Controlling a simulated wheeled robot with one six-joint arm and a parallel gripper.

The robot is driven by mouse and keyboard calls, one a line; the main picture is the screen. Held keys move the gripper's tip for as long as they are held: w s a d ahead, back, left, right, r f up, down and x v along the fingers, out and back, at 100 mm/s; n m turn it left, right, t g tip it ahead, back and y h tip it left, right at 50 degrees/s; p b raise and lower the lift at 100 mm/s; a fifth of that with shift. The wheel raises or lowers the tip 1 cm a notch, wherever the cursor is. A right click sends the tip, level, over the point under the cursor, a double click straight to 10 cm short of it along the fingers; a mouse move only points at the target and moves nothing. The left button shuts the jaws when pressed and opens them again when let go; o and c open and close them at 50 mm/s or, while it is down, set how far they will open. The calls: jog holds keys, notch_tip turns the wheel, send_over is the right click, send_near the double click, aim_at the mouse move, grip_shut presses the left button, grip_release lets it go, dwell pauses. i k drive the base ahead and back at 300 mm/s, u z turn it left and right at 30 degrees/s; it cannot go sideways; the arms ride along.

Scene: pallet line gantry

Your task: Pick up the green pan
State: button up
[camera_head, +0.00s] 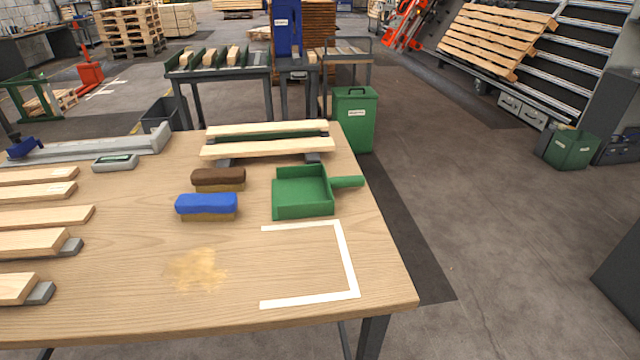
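The green pan (303,192) is a dustpan lying on the wooden table, right of the middle of the tabletop. Its short green handle (347,182) points right, toward the table's right edge. The pan looks empty and its open side faces left or toward me; I cannot tell exactly which. My gripper is not in view.
A blue brush (207,204) and a brown brush (218,178) lie left of the pan. Planks on supports (267,149) stand behind it. White tape (346,258) marks a corner area in front, beside a sawdust patch (196,268).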

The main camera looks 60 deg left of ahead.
aim_at(299, 191)
jog(key=u, duration=0.3)
jog(key=i, duration=0.65)
jog(key=u, duration=1.35)
jog(key=i, duration=0.65)
jog(key=u, duration=0.65)
